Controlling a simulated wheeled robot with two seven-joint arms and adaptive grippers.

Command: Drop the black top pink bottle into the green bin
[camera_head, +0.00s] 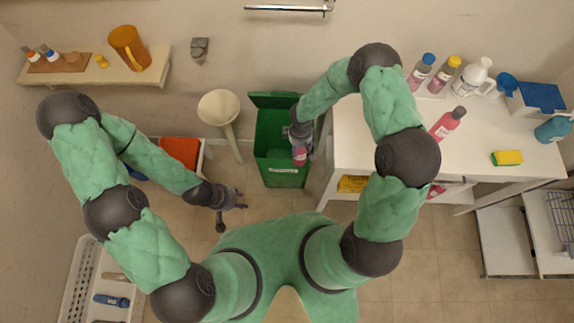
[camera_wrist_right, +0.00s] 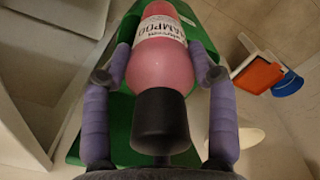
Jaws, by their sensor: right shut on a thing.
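A pink shampoo bottle with a black cap (camera_wrist_right: 160,70) fills the middle of the right wrist view, between the two purple fingers. My right gripper (camera_head: 300,150) is shut on it. In the head view the pink bottle (camera_head: 299,157) shows at the gripper, over the open green bin (camera_head: 284,178). The green bin (camera_wrist_right: 205,20) also shows behind the bottle in the right wrist view. My left gripper (camera_head: 241,199) is low, left of the bin, empty with its fingertips apart. A second pink bottle with a black cap (camera_head: 447,123) stands on the white table.
The white table (camera_head: 465,170) to the right of the bin holds several bottles, a yellow sponge (camera_head: 507,158) and a blue box (camera_head: 541,97). A cream funnel-like stand (camera_head: 220,108) is left of the bin. A wall shelf (camera_head: 95,77) with an orange pitcher (camera_head: 129,47) is further left.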

